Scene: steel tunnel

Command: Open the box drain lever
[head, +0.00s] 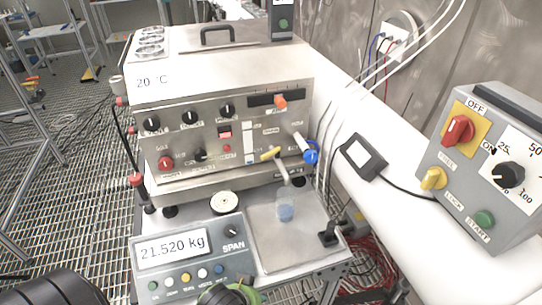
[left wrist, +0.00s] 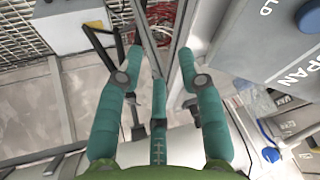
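The steel box (head: 225,120) with knobs and a "20 °C" label stands in the middle of the head view. A tap with a yellow lever (head: 271,153) sticks out low on its front right, above a clear bottle with bluish content (head: 286,208). A blue valve part with a pale handle (head: 311,152) is just right of it; I cannot tell which is the drain lever. My left gripper (head: 228,295) shows only as a green part at the bottom edge, below the scale. In the left wrist view its teal fingers (left wrist: 158,65) are spread and empty. My right gripper is out of view.
A scale display (head: 185,250) reading 21.520 kg and a steel plate (head: 285,238) lie before the box. A grey control box (head: 489,160) stands at right on a white surface. Cables (head: 375,80) hang between them. Red hoses (head: 372,255) lie on the grating floor.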

